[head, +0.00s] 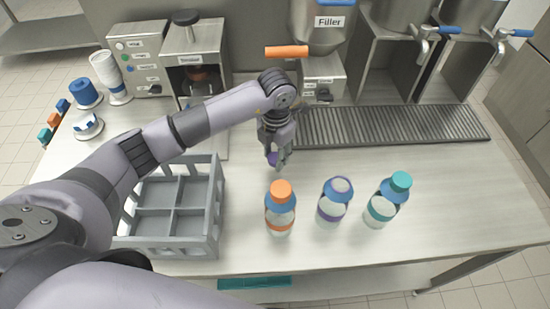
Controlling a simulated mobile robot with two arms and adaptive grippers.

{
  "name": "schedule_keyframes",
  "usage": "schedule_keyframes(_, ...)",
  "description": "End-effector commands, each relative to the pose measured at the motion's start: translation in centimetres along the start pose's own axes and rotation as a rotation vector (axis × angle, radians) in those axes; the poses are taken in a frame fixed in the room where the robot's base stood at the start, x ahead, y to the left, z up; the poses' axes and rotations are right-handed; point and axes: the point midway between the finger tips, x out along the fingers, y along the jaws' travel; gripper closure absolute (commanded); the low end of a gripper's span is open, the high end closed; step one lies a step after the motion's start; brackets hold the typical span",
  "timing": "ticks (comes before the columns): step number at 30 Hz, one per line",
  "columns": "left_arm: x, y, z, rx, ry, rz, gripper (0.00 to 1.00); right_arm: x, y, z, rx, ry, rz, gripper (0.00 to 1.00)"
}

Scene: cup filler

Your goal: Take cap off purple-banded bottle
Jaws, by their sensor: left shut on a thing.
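The purple-banded bottle (332,208) stands upright on the table, between an orange-capped bottle (281,213) and a teal-capped bottle (385,206). Its blue shoulder shows, and its top looks pale with a purple rim, without a raised cap like those of its neighbours. My left gripper (278,160) points down, behind and left of this bottle and apart from it. It is shut on a small purple thing that looks like the cap (272,157), partly hidden by the fingers. My right gripper is not in view.
A grey divided crate (214,220) stands at the left. A ridged grey conveyor (395,125) runs behind the bottles, below the filler (322,40). Machines and stacked white cups (105,68) stand at the back left. The table right of the bottles is clear.

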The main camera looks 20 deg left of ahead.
Motion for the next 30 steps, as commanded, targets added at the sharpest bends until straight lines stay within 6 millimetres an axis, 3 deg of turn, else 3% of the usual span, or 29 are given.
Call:
schedule_keyframes(10, 3.7, -0.1, 0.0, 0.0, 0.002, -0.001, 1.0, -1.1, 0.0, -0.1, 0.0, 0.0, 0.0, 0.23)
schedule_keyframes(21, 4.5, -0.1, 0.0, 0.002, -0.001, 0.001, 1.0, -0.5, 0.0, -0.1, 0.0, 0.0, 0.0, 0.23)
schedule_keyframes(22, 4.4, -0.1, 0.0, 0.002, -0.002, 0.001, 0.66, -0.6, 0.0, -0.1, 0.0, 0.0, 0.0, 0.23)
schedule_keyframes(30, 4.3, -0.1, 0.0, 0.002, -0.001, 0.001, 0.48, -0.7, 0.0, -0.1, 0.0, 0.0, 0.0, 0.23)
